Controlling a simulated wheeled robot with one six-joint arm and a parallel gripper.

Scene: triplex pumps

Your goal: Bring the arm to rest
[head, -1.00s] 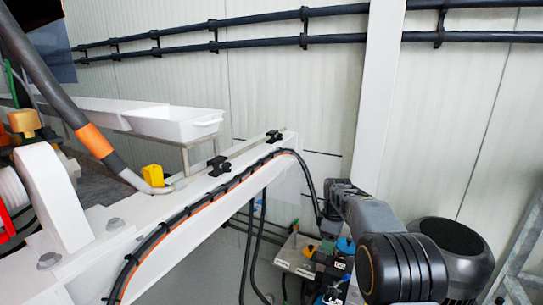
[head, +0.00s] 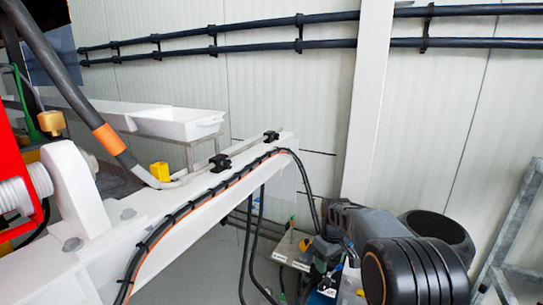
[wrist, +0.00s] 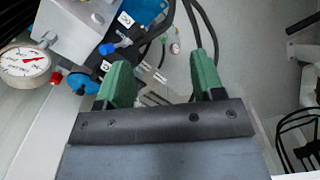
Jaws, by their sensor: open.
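My arm (head: 415,265) shows at the lower right of the head view, with its dark grey links folded close to the camera. In the wrist view my gripper (wrist: 160,85) shows two green fingers set wide apart on a dark bar. Nothing is between the fingers. Beyond them are black hoses and a grey floor area, apart from the fingertips as far as I can tell.
A white beam (head: 205,215) with black hoses crosses the head view. A white tray (head: 180,122) stands behind it, and a white post (head: 368,110) at the wall. The wrist view shows a pressure gauge (wrist: 25,62) and blue fittings (wrist: 82,82) at the left.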

